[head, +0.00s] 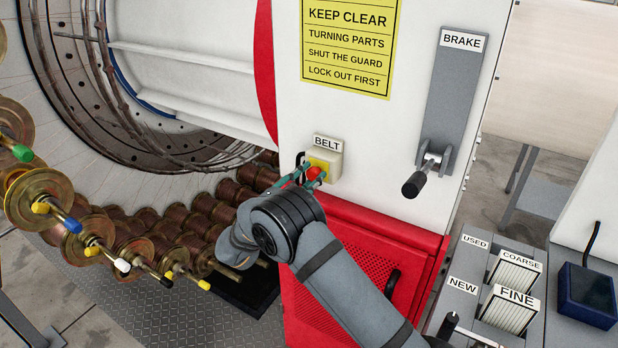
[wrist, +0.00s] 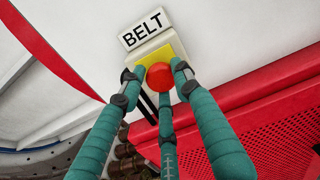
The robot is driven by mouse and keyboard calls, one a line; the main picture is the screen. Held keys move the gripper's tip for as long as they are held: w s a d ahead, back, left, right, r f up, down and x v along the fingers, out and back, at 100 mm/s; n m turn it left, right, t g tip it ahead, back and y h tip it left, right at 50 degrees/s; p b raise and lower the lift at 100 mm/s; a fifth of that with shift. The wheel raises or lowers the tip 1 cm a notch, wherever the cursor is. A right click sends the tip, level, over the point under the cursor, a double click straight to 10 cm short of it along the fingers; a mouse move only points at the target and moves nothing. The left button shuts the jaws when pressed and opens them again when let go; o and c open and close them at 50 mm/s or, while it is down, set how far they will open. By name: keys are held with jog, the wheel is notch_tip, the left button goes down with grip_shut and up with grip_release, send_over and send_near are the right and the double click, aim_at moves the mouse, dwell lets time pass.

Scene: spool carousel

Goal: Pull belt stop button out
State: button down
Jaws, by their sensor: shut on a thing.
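The red belt stop button (head: 314,173) sits on a yellow plate on a small pale box (head: 335,158) under the BELT label, on the white machine panel. In the wrist view the button (wrist: 159,76) is round and red, with the yellow plate (wrist: 175,48) behind it. My gripper (head: 305,172) is at the button, its teal fingers closed around it. In the wrist view my gripper (wrist: 158,82) has one fingertip on each side of the button and a third finger below it. The button's stem is hidden.
A brake lever (head: 425,175) on a grey plate is to the right. A red perforated guard (head: 350,265) lies below the box. The carousel with several spools (head: 35,200) is at left. Boxes labelled COARSE and FINE (head: 512,300) stand at lower right.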

jog(key=shift+a+r, duration=0.1)
jog(key=shift+r, duration=0.2)
jog(key=shift+s+a, duration=0.4)
jog(key=shift+s, duration=0.2)
jog(key=c, duration=1.6)
grip_release()
jog(key=shift+c, duration=0.2)
jog(key=shift+o, duration=1.3)
jog(key=shift+s, duration=0.2)
jog(key=shift+o, duration=0.6)
jog(key=shift+w+d+f, duration=0.1)
jog(key=shift+f, duration=0.05)
jog(key=v, duration=1.2)
